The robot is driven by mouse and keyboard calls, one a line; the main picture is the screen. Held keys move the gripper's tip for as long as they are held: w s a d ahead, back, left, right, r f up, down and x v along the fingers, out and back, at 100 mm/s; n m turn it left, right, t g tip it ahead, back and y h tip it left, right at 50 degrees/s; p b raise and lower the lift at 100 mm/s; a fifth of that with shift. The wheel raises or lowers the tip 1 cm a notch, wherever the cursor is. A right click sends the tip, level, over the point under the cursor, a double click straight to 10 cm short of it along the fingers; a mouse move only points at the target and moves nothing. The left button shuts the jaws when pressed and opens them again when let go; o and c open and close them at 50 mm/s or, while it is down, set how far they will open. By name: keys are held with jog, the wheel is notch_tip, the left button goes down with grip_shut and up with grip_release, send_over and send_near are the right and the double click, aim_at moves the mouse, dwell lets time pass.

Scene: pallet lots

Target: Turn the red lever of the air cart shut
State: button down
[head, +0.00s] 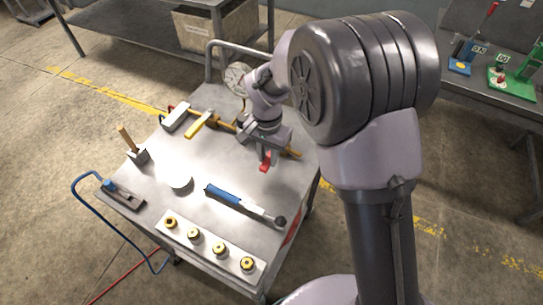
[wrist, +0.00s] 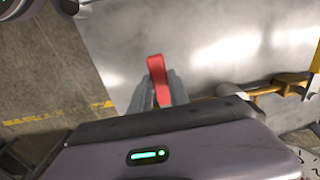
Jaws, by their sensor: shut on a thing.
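The air cart (head: 150,205) is a grey metal cart. A brass pipe (head: 293,152) runs along its far side, partly hidden by my arm; brass also shows in the wrist view (wrist: 270,90). The red lever (head: 265,162) sticks out below my gripper (head: 266,154). In the wrist view the red lever (wrist: 157,72) stands between the two grey fingers of my gripper (wrist: 158,90), which are shut on it. The lever's pivot is hidden behind my gripper.
A yellow lever (head: 199,124) sits further left on the pipe. A round gauge (head: 237,76) stands behind. The cart top holds a blue-handled tool (head: 233,199), a white disc (head: 180,182), a wooden-handled block (head: 138,155) and a strip with several brass fittings (head: 207,244).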

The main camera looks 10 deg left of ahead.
aim_at(268, 159)
jog(key=shift+w+a, duration=0.1)
dwell(0.4)
jog(key=c, duration=1.2)
grip_release()
jog(key=shift+c, duration=0.2)
notch_tip(268, 159, up, 18)
jog(key=p, duration=0.6)
jog(key=shift+f+p, duration=0.25)
jog(key=shift+p, duration=0.15)
